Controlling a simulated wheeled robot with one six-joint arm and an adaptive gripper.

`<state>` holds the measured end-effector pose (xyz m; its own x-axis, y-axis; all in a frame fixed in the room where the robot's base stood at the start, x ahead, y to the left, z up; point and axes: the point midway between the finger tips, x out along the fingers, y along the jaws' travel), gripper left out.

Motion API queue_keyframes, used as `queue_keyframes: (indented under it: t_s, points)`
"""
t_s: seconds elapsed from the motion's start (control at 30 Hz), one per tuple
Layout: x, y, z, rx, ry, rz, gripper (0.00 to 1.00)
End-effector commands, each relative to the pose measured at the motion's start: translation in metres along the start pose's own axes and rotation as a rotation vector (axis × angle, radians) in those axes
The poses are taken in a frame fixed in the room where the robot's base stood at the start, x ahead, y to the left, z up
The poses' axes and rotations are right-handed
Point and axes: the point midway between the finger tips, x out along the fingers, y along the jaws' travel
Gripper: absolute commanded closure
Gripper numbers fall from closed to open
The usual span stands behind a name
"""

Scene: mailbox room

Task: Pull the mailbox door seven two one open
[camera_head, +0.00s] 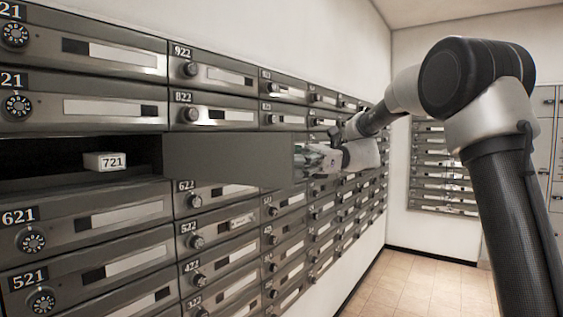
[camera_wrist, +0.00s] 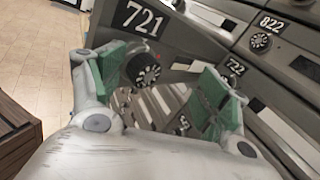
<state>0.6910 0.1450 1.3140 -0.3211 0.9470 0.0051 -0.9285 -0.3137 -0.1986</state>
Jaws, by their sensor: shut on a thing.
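The mailbox door 721 (camera_head: 228,159) stands swung wide out from the cabinet, its plain back facing the head camera. Its open compartment (camera_head: 40,158) is dark, and a small white block (camera_head: 105,161) marked 721 sits in it. My gripper (camera_head: 318,158) is at the door's outer free end. In the wrist view the door's front shows its 721 label (camera_wrist: 145,19) and the round dial knob (camera_wrist: 143,70). My gripper's green-padded fingers (camera_wrist: 165,82) are shut on the knob, which lies close against the left pad. The exact contact on the right pad is unclear.
Rows of closed mailboxes surround the opening, with door 621 (camera_head: 85,226) below and door 822 (camera_head: 213,112) to the upper right. Another mailbox bank (camera_head: 440,168) stands on the far wall. The tiled floor (camera_head: 405,285) is clear ahead.

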Motion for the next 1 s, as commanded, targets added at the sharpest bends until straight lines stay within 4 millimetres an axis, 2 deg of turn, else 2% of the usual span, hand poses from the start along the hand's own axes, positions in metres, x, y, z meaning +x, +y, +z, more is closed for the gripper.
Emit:
queue_keyframes:
  t_s: [0.03, 0.2, 0.87, 0.9, 0.93, 1.0]
  points:
    - [0.0015, -0.0072, -0.004, 0.0, -0.001, 0.001, 0.67]
    - [-0.0005, -0.0109, -0.0049, 0.0, -0.007, 0.03, 0.68]
    - [-0.0006, -0.0121, -0.0054, 0.002, -0.01, 0.043, 0.67]
    - [-0.0006, -0.0121, -0.0054, 0.002, -0.01, 0.043, 0.26]
    - [-0.0006, -0.0121, -0.0054, 0.002, -0.011, 0.043, 0.31]
    - [-0.0008, -0.0118, -0.0055, 0.003, -0.01, 0.044, 0.36]
